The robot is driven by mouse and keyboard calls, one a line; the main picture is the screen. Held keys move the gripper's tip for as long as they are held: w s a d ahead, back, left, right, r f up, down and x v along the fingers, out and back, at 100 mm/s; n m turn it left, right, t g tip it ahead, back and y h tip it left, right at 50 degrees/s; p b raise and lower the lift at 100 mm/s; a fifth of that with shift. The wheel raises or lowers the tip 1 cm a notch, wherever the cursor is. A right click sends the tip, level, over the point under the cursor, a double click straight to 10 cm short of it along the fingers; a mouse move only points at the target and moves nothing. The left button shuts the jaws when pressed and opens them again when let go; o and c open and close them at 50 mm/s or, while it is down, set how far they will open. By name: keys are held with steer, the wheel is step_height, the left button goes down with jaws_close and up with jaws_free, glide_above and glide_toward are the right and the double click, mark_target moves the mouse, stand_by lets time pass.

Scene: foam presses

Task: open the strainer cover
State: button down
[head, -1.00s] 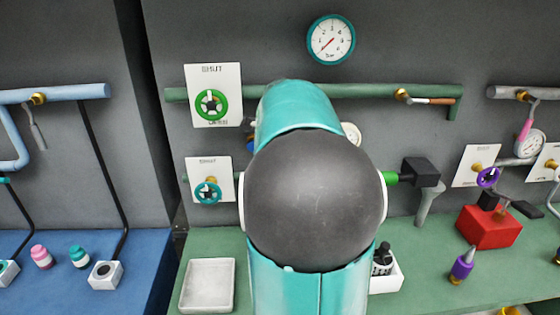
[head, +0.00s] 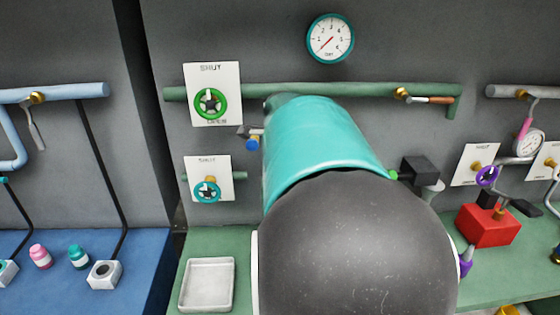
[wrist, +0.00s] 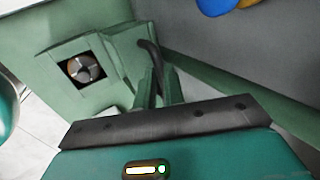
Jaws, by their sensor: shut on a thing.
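In the wrist view, a square dark opening (wrist: 84,69) in a green surface shows a round metallic part inside. Beside it, a green plate (wrist: 122,48), seemingly the strainer cover, stands at an angle to that surface. A dark curved handle (wrist: 151,58) runs down from near the plate to my gripper (wrist: 158,85). My gripper's two fingers are shut on this handle, to the right of the opening. In the head view my arm hides the gripper, the cover and the opening.
A green handwheel (head: 210,102) and a teal handwheel (head: 207,190) are on the wall, left of my arm. A white tray (head: 207,285) lies on the green bench. A red block (head: 488,227) stands to the right. A green pipe (head: 360,89) crosses the wall.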

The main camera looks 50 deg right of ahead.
steer(key=shift+s+a+r, duration=0.1)
steer(key=shift+s+a, duration=0.6)
steer(key=shift+a, duration=0.1)
steer(key=shift+s+a, duration=0.4)
